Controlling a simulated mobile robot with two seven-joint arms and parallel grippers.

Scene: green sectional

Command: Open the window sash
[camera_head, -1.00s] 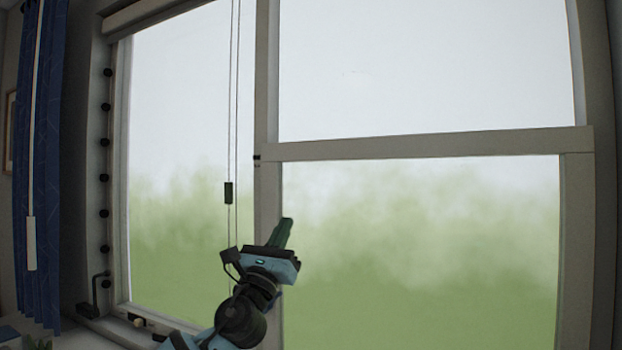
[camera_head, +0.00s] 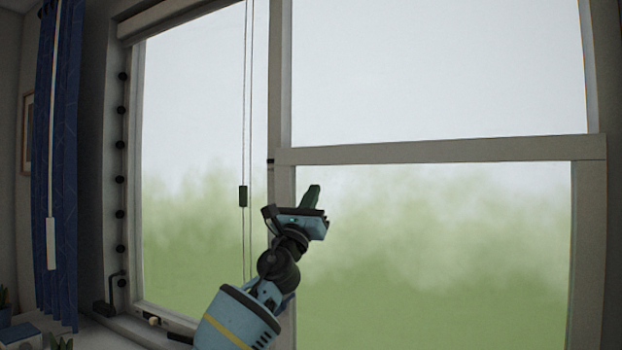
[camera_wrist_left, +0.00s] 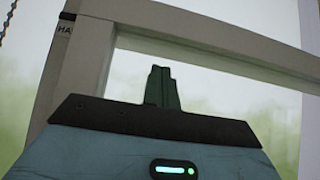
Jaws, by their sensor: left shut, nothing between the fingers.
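The window sash fills the right of the head view. Its pale horizontal rail (camera_head: 440,150) runs across between an upper and a lower pane, and its left upright (camera_head: 281,90) stands beside a narrower left pane. My left gripper (camera_head: 313,193) is in front of the lower pane, below the rail and just right of the upright. Its green fingers are together, pointing up, with nothing between them. In the left wrist view the fingers (camera_wrist_left: 161,88) stand below the sash rail (camera_wrist_left: 220,52); contact cannot be told. My right gripper is not in view.
A cord with a dark green weight (camera_head: 243,196) hangs before the left pane (camera_head: 195,130). A dark crank handle (camera_head: 112,295) sits at the lower left frame. A blue curtain (camera_head: 60,180) with a white wand hangs at far left.

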